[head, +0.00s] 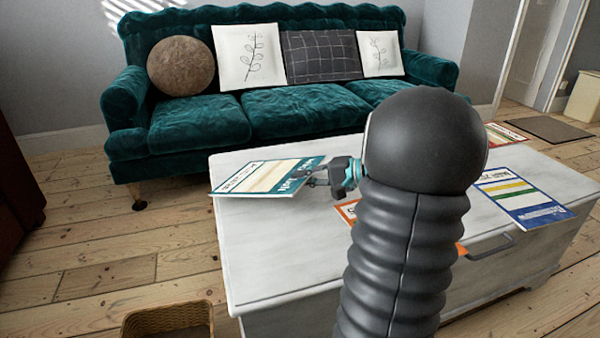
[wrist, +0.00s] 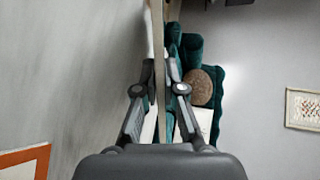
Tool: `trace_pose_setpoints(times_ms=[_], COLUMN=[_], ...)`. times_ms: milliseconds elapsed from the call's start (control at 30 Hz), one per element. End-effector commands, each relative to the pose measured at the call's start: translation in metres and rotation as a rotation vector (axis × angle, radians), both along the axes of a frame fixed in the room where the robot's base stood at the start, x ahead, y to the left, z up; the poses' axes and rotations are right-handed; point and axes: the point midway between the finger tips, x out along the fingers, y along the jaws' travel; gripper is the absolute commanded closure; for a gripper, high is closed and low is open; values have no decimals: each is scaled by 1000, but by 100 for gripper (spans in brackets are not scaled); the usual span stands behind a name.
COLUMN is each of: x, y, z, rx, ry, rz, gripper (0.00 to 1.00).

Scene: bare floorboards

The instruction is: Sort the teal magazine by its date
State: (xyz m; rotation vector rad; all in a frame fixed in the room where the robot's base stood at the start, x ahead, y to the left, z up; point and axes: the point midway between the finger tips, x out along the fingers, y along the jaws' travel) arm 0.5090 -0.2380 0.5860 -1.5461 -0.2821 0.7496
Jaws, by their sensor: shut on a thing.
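The teal magazine (head: 265,177) is in the head view, over the left end of the white chest, its left corner reaching the chest's edge. It lies roughly flat; I cannot tell whether it touches the top. My gripper (head: 313,176) is shut on its right edge. In the wrist view my gripper (wrist: 160,92) has the magazine (wrist: 159,60) edge-on between the fingers as a thin strip. Its cover has a teal band and pale stripes; the date is too small to read.
A wicker basket (head: 165,318) stands on the floor in front; a teal sofa (head: 300,108) stands behind.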

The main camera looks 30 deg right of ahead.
Motion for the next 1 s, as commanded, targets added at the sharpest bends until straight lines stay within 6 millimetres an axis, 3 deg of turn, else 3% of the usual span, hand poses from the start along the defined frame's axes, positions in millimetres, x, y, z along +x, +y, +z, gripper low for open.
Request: trace_pose_setpoints(times_ms=[400, 433, 533, 1000], x=[-1, -1, -1, -1], y=[-1, -1, -1, -1], z=[-3, -3, -3, -4], rx=[8, 8, 8, 8], ry=[-18, -18, -17, -15], rz=[-1, -1, -1, -1], gripper=[100, 85, 63, 63])
